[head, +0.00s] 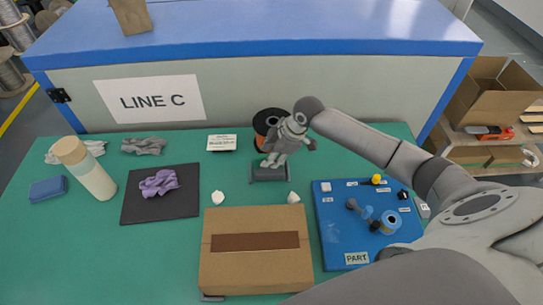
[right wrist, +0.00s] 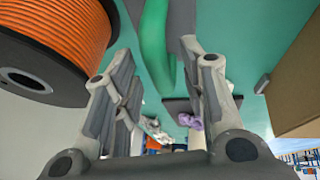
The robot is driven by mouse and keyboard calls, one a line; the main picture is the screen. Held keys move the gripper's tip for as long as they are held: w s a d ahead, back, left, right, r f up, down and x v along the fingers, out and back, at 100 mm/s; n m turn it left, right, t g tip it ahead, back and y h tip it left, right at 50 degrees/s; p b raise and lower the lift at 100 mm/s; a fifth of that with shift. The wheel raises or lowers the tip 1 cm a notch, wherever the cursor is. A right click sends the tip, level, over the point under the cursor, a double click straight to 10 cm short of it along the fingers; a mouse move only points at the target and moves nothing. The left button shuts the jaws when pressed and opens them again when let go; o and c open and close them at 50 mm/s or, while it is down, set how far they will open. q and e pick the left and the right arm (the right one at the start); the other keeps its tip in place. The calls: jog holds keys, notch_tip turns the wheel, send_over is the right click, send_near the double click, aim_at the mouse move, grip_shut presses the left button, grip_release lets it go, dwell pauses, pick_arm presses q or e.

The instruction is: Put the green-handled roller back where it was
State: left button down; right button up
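The roller's green handle (right wrist: 154,45) shows in the right wrist view, between and beyond the fingers of my right gripper (right wrist: 165,70). The fingers stand apart with gaps on both sides of the handle. In the head view my right gripper (head: 282,155) is over a dark grey block or rest (head: 268,174) on the green table, just in front of the orange cable spool (head: 264,120). The gripper hides that spot, and I cannot make out the roller there or tell whether it sits in the rest. My left gripper is not in view.
A cardboard box (head: 255,276) stands in front, and a blue parts board (head: 336,236) lies to the right. A black mat (head: 136,209) with a purple cloth (head: 158,183), a bottle (head: 93,178) and a small label card (head: 222,142) are to the left. The spool (right wrist: 55,45) is close beside my gripper.

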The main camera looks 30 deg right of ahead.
jog(key=b+v, duration=0.1)
jog(key=v, duration=1)
jog(key=shift+r, duration=0.35)
jog(key=shift+s+d, duration=0.1)
jog(key=shift+s, duration=0.05)
